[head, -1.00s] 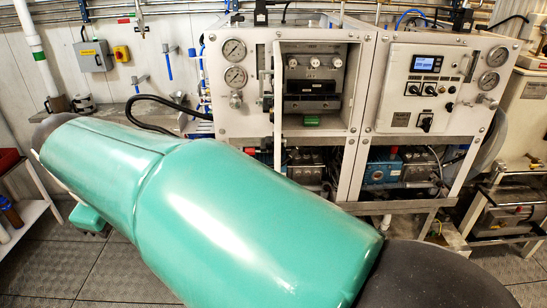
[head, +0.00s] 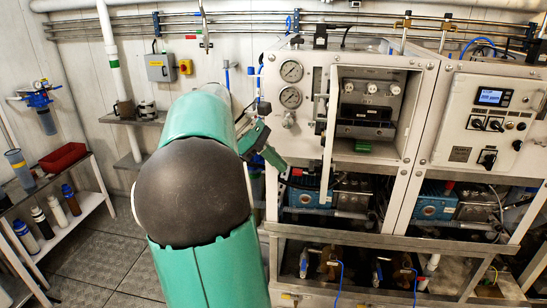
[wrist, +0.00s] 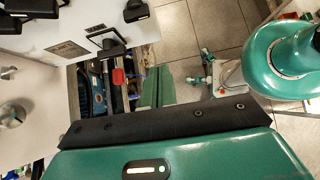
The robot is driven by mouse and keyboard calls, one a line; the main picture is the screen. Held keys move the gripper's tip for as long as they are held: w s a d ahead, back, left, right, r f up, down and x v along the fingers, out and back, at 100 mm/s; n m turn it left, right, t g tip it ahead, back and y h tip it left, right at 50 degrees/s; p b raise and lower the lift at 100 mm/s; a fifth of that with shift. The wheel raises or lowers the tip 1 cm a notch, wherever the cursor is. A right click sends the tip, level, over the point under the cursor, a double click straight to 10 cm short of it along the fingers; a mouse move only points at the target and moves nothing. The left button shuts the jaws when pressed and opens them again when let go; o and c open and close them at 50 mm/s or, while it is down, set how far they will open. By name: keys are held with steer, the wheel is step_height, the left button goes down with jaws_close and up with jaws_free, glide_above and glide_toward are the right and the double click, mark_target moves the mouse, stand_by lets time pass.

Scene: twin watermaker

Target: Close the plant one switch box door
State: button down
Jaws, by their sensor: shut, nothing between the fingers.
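Two pressure gauges (head: 291,82) sit left of the door. The right cabinet's closed control panel (head: 490,115) stands to the right. Pumps and pipes (head: 310,190) lie below. A shelf with bottles (head: 60,215) stands at far left, with free floor (head: 110,250) beside it.

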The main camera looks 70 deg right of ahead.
steer(key=s+d+f, duration=0.1)
steer(key=s+f, duration=0.3)
steer(key=s, duration=0.4)
steer(key=shift+d+f, duration=0.15)
steer(key=shift+d, duration=0.1)
steer(key=shift+s, duration=0.1)
